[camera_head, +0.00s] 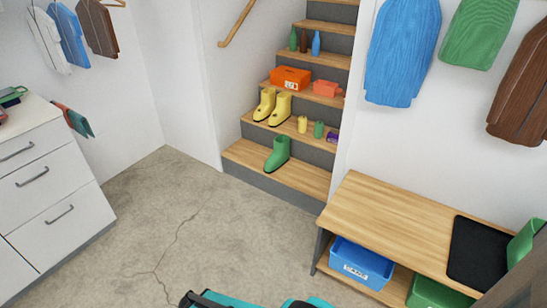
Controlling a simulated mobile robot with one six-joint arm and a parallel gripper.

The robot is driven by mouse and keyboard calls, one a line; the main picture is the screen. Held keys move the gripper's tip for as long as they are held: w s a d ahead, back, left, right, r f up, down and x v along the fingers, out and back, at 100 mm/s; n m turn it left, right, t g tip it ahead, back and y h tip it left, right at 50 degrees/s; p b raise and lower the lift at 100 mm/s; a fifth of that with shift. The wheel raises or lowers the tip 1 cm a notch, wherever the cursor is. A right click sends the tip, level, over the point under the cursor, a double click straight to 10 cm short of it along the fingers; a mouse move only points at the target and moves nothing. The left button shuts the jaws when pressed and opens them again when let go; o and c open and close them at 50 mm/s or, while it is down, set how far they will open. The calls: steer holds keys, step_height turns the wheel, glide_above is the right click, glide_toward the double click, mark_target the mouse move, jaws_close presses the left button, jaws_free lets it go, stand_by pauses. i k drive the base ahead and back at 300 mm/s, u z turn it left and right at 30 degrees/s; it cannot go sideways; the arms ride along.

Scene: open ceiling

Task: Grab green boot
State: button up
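A single green boot (278,153) stands upright on the lowest step of the wooden staircase (308,177), near the middle of that step. Its toe points down and to the left. My gripper cannot be made out in the camera_head view. Only teal and dark parts, which may be my own body, show at the bottom edge, far from the boot.
Yellow boots (273,106), an orange box (291,78) and small bottles stand on higher steps. A wooden bench (390,222) with a blue bin (362,262) stands right of the stairs. White drawers (45,185) stand left. The concrete floor (190,225) between is clear.

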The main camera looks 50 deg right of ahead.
mark_target(279, 156)
steer(key=z, duration=0.05)
steer(key=i, duration=2.35)
steer(key=z, duration=0.7)
steer(key=i, duration=0.85)
steer(key=z, duration=0.55)
steer(key=i, duration=0.75)
steer(key=z, duration=0.25)
